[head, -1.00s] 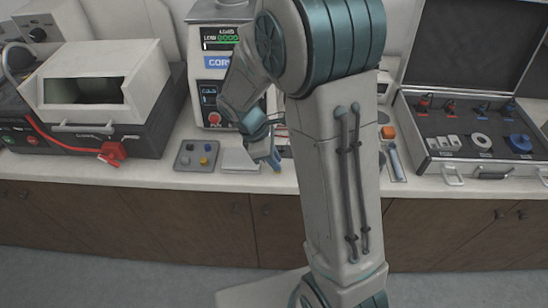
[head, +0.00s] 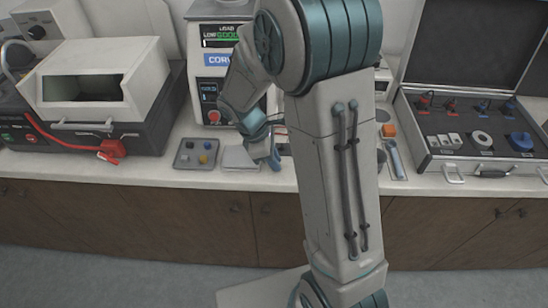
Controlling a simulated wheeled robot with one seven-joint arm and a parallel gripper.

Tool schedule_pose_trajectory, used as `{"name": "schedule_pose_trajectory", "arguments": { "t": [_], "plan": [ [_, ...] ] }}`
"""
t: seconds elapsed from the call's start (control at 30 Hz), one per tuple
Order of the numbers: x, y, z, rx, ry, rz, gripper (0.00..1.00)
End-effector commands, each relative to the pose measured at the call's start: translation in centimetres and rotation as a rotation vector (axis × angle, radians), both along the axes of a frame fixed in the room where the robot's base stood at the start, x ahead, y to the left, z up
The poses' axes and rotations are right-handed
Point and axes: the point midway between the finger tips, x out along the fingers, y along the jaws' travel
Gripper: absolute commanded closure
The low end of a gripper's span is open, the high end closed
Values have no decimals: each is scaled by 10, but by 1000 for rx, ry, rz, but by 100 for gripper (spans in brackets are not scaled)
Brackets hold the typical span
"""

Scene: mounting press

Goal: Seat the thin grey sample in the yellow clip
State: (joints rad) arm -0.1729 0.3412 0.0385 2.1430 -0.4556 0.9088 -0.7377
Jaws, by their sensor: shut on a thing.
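The yellow clip (head: 203,160) is a tiny spot at the lower right of a small dark grey tray (head: 178,162) on the counter. My gripper (head: 275,162) is low over the counter's front part, to the right of the tray and at the right end of a pale, flat block (head: 238,157). It is apart from the yellow clip. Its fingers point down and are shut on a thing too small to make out. I cannot pick out the thin grey sample; my arm hides part of the counter behind and to the right of the gripper.
The press (head: 212,72) stands behind the tray. A boxy machine with a red hose (head: 100,85) is on the left. An open case (head: 470,150) of parts is on the right. The other clips sit close around the yellow one. The counter's front edge is near.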

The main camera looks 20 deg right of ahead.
Motion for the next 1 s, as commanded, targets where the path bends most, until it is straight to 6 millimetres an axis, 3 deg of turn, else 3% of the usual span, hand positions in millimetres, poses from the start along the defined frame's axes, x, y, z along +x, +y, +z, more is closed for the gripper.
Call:
{"name": "schedule_pose_trajectory", "arguments": {
  "t": [0.23, 0.27, 0.3, 0.37, 0.53, 0.6, 1.0],
  "plan": [
    [0, 0, 0, 0, 0, 0, 100],
    [0, 0, 0, 0, 0, 0, 80],
    [0, 0, 0, 0, 0, 0, 69],
    [0, 0, 0, 0, 0, 0, 58],
    [0, 0, 0, 0, 0, 0, 58],
    [0, 0, 0, 0, 0, 0, 47],
    [0, 0, 0, 0, 0, 0, 47]
  ]
}}
